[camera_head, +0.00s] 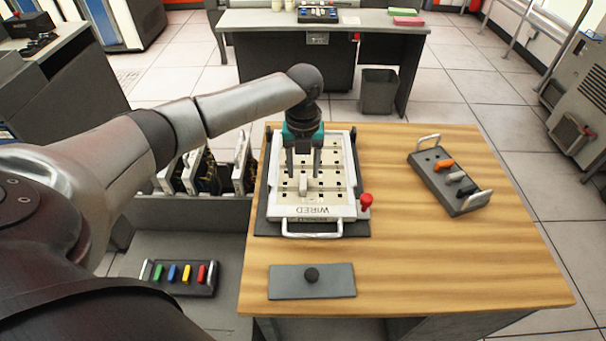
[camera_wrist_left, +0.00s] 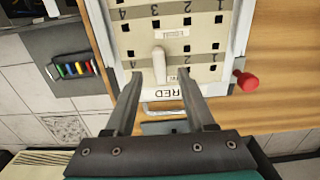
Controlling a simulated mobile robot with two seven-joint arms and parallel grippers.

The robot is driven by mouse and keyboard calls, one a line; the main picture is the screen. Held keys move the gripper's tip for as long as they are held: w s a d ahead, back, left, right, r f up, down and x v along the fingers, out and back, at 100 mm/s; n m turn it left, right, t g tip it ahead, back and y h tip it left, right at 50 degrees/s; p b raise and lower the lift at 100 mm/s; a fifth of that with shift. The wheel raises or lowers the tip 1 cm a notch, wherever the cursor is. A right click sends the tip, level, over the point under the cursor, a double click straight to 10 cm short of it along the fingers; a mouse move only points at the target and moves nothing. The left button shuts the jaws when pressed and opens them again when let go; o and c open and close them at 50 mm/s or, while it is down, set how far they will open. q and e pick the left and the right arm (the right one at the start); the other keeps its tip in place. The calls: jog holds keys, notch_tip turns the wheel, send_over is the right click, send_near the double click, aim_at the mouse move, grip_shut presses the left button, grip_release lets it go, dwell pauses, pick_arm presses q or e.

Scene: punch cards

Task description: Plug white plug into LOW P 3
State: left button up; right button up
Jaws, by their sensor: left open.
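A white plug (camera_head: 304,186) stands upright on the cream socket panel (camera_head: 345,185) marked WIRED, near its label edge. It also shows in the left wrist view (camera_wrist_left: 159,66), seemingly seated in a socket. Which numbered hole it occupies I cannot tell. My left gripper (camera_head: 303,176) points down over the panel, open, with its fingers on either side of the plug. In the left wrist view the gripper (camera_wrist_left: 161,76) shows a gap between each finger and the plug. The LOW P 3 label cannot be read. My right gripper is not in view.
A grey tray (camera_head: 433,182) with orange, pale and black plugs sits to the right. A red knob (camera_head: 366,200) is at the panel's side. A colored-plug tray (camera_head: 178,278) is lower left. The table's right half (camera_head: 470,260) is mostly clear.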

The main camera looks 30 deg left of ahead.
aim_at(303, 181)
pick_arm(q)
notch_tip(303, 181, up, 12)
jog(key=p, duration=0.1)
jog(key=shift+p, duration=0.4)
jog(key=shift+f, duration=0.15)
